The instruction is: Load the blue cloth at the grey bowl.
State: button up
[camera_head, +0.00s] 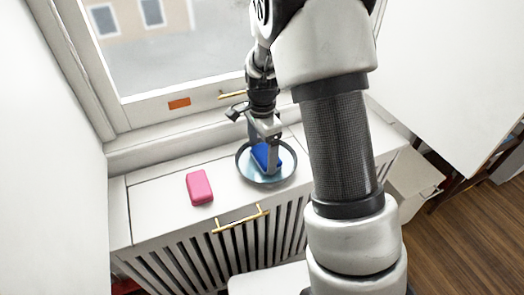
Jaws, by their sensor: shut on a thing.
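The blue cloth (262,154) is in my gripper (266,160), partly hidden behind the fingers. The grey bowl (264,184) is a round, shallow dish with a dark rim and a pale blue-grey inside. It sits on the white cabinet top below the window. My gripper points down over the bowl and is shut on the cloth. The cloth shows within the bowl's outline; I cannot tell whether it touches the bottom.
A pink block (199,188) lies on the white cabinet top (150,207) to the left of the bowl. A brass handle (241,219) is on the slatted front. An orange rectangle (179,103) is on the window frame behind. My arm covers the area right of the bowl.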

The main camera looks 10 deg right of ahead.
aim_at(262, 155)
jog(key=shift+r+p, duration=2.35)
jog(key=shift+r, duration=0.85)
jog(key=s+r+n+p, duration=0.2)
jog(key=r+n+p, duration=0.5)
jog(key=s+d+r+n+p, duration=0.1)
jog(key=s+r+n+p, duration=0.2)
jog(key=r+n+p, duration=0.5)
jog(key=shift+s+d+p, duration=0.2)
jog(key=shift+s+p, duration=0.05)
jog(key=shift+p, duration=0.05)
